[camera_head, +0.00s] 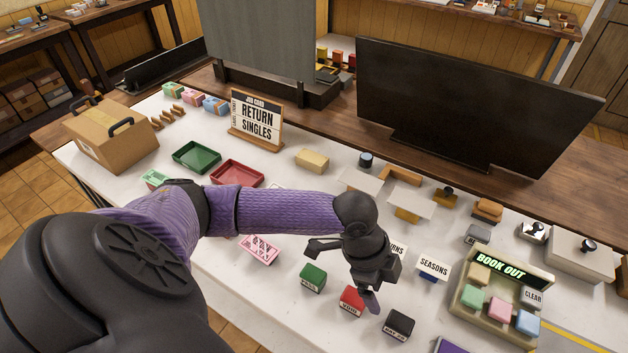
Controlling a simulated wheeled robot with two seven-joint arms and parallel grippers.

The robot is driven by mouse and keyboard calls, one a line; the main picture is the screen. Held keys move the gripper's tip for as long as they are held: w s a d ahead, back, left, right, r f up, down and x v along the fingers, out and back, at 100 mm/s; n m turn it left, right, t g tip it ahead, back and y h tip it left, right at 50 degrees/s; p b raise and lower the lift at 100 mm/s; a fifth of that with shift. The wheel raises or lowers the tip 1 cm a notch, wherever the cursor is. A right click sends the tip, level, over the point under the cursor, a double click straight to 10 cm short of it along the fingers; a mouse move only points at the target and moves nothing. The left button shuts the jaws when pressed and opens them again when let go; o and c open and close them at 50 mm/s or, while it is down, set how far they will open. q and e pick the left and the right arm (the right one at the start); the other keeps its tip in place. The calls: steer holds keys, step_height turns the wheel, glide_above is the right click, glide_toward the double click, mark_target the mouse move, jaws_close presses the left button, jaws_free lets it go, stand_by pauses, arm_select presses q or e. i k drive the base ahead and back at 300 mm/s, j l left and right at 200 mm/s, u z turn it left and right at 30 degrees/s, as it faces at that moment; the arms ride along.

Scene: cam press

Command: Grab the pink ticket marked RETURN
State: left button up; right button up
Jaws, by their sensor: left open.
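A pink piece with raised or cut-out lettering (260,249) lies on the white table, left of my left gripper; its word is too small to read surely. My left gripper (342,274) is open and empty above the table, with its fingers spread over the area of the green block (313,277) and the red block (351,301). A card stand (256,122) at the back reads "RETURN SINGLES". A small sign ending in "RNS" (399,249) is partly hidden behind my left gripper. My right gripper is not in view.
A black block (398,323) and a SEASONS sign (432,267) stand right of my gripper. A BOOK OUT panel (465,303) with coloured keys is at right. Green (197,157) and red (237,173) trays lie behind my left arm. A monitor (470,105) stands behind.

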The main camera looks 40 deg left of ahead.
mark_target(262, 250)
steer(key=u, duration=1.95)
